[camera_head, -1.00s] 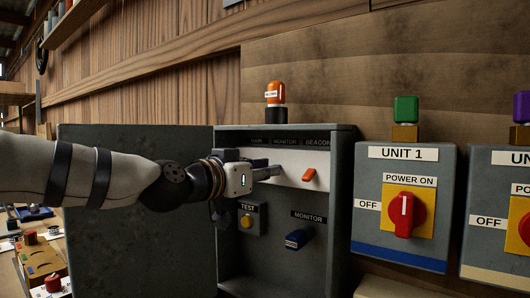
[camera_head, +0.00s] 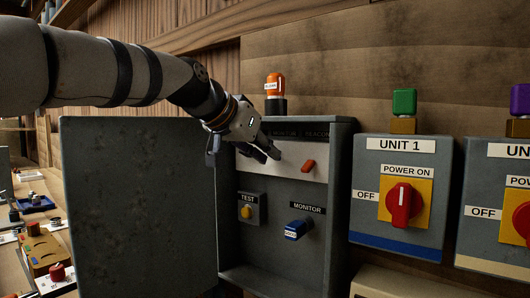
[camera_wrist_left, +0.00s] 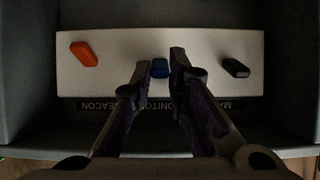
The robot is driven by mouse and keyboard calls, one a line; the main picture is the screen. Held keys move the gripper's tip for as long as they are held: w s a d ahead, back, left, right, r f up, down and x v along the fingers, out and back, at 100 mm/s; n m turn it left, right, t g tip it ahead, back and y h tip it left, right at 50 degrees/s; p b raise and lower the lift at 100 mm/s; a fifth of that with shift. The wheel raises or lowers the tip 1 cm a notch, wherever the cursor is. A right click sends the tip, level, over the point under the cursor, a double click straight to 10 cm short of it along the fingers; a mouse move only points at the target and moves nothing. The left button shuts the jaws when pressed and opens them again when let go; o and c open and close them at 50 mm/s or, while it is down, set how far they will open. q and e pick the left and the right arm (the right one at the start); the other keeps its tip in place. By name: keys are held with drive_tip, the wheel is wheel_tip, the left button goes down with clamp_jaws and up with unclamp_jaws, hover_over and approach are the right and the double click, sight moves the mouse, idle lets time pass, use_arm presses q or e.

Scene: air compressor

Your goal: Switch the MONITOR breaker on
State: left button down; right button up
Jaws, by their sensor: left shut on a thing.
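The breaker box (camera_head: 345,200) stands with its door open. Its white strip (camera_head: 285,168) holds three breaker levers under MAIN, MONITOR and BEACON labels. In the left wrist view, which is upside down, the blue MONITOR lever (camera_wrist_left: 160,68) is in the middle. The black MAIN lever (camera_wrist_left: 236,68) is at right and the orange BEACON lever (camera_wrist_left: 84,54) at left. My left gripper (camera_head: 270,152) points down onto the strip. Its fingertips (camera_wrist_left: 160,62) stand either side of the blue lever, shut on it. In the head view the gripper hides the MONITOR and MAIN levers.
Below the strip are a yellow TEST button (camera_head: 246,213) and a blue MONITOR knob (camera_head: 298,230). The open door (camera_head: 135,200) stands left, under my arm. An orange lamp (camera_head: 275,85) tops the box. The UNIT 1 box (camera_head: 405,160) is close at right.

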idle(0.3)
use_arm(q)
drive_tip(key=c, duration=1.6)
unclamp_jaws()
drive_tip(key=shift+o, duration=0.2)
drive_tip(key=v, duration=1.2)
drive_tip(key=shift+w, duration=0.1)
